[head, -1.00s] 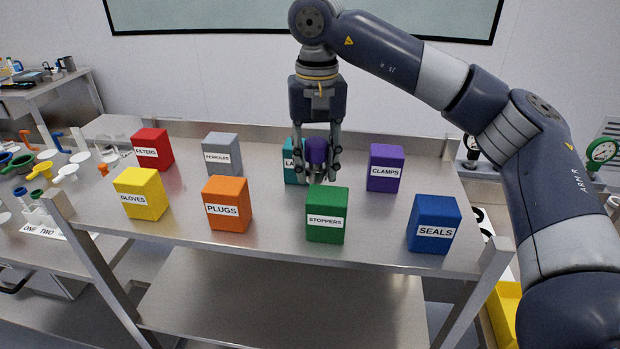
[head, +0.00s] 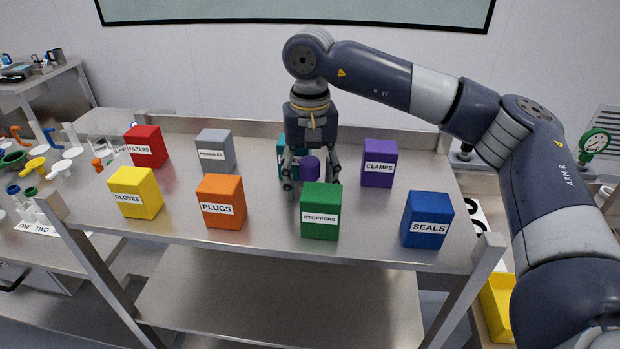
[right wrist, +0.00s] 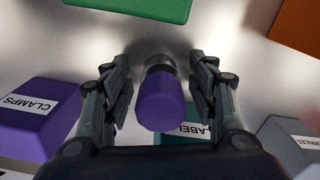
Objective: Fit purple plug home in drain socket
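The purple plug (head: 311,168) is on the steel table behind the green STOPPERS box, which hides its base in the head view. In the right wrist view the plug (right wrist: 161,103) shows a purple body with a grey metallic end. My right gripper (head: 312,184) points down with its fingers on either side of the plug. The right wrist view shows the gripper (right wrist: 162,72) open, with a gap between each finger and the plug. I cannot identify the drain socket in these frames. My left gripper is out of view.
Boxes stand around the plug: green STOPPERS (head: 321,205) in front, purple CLAMPS (head: 379,160) to the right, teal (head: 283,150) behind, orange PLUGS (head: 221,196) front left and blue SEALS (head: 427,215) front right. A side bench (head: 70,222) at left holds colored parts.

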